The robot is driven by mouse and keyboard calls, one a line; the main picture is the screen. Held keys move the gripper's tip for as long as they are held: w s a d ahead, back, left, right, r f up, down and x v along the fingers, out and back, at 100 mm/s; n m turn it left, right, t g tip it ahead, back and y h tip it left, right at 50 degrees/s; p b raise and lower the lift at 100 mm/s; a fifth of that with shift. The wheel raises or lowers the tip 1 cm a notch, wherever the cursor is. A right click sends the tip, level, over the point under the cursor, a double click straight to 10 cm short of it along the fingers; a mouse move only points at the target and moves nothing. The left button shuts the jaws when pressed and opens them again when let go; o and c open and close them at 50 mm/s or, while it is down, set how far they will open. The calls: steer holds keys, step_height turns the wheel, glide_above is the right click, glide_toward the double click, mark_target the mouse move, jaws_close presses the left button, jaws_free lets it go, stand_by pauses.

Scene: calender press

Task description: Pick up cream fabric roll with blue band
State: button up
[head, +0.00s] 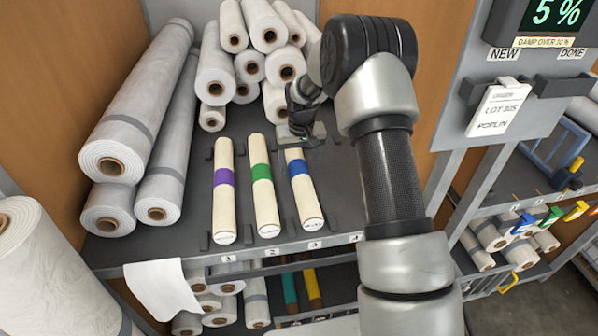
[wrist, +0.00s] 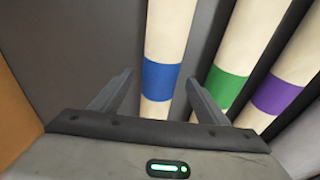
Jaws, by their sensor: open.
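The cream fabric roll with the blue band (head: 305,190) lies on the shelf in the head view, the rightmost of three cream rolls, under number 3. In the wrist view the blue-banded roll (wrist: 161,82) runs between the two fingers of my gripper (wrist: 158,95). My gripper is open, its fingers either side of the roll near the band, with no contact visible. I cannot tell its exact height above the roll. In the head view my gripper (head: 300,138) is at the roll's far end, partly hidden by my arm.
A green-banded roll (head: 264,190) and a purple-banded roll (head: 224,195) lie to the left, separated by dark dividers. A panel with a tag (head: 497,108) stands at right.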

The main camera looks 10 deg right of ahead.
steer(key=shift+w+f, duration=0.15)
steer(key=shift+f, duration=0.75)
steer(key=shift+c, duration=0.2)
steer(key=shift+r, duration=0.1)
steer(key=c, duration=1.4)
